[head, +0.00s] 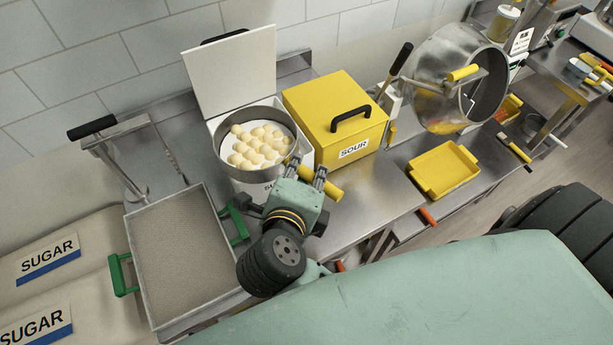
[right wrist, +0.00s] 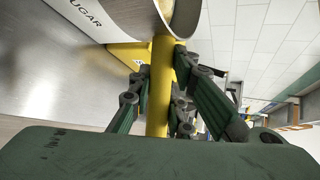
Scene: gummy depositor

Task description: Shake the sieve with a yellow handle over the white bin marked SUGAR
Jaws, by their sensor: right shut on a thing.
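The sieve (head: 250,174) is a round metal pan with a yellow handle (head: 327,187). Several pale yellow round pieces (head: 262,146) lie in it. It is over the open white bin (head: 252,190), whose front label is partly hidden in the head view. In the right wrist view the bin (right wrist: 95,18) shows part of the word SUGAR, beside the sieve (right wrist: 187,14). My right gripper (head: 307,170) is shut on the yellow handle, which runs between its fingers in the right wrist view (right wrist: 160,88). My left gripper is not in view.
The bin's white lid (head: 232,72) stands open behind it. A yellow SOUR box (head: 335,105) is close on the right. A mesh tray (head: 185,250) with green handles is at left. A yellow tray (head: 444,168) and metal drum (head: 440,85) are further right.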

